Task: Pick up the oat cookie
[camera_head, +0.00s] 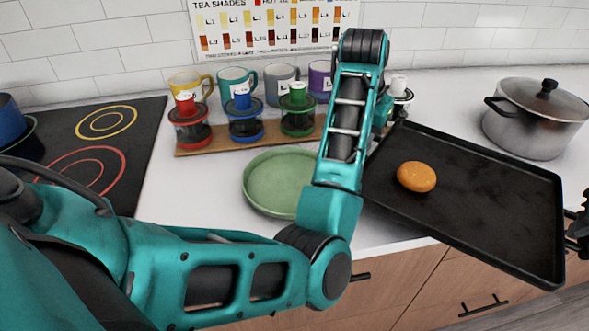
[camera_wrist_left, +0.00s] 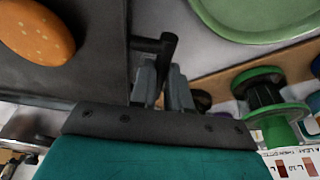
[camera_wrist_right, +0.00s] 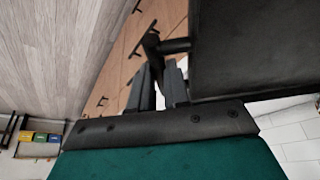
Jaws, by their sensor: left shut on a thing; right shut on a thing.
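The oat cookie (camera_head: 416,176), round and orange-brown, lies on the left half of a black baking tray (camera_head: 500,235). Its speckled top also shows at the upper left of the left wrist view (camera_wrist_left: 38,32). My left gripper (camera_wrist_left: 165,82) is shut on the tray's handle at one end; in the head view my own arm mostly hides it. My right gripper (camera_head: 574,228) is shut on the handle at the tray's right end, seen also in the right wrist view (camera_wrist_right: 162,75). Neither gripper touches the cookie. The tray looks tilted in the head view and overhangs the counter's front edge.
A green plate (camera_head: 275,182) lies on the counter left of the tray, partly behind my left arm. Lidded jars (camera_head: 245,120) stand on a wooden board with mugs (camera_head: 236,82) behind. A steel pot (camera_head: 537,118) stands at right, a black cooktop (camera_head: 95,145) at left.

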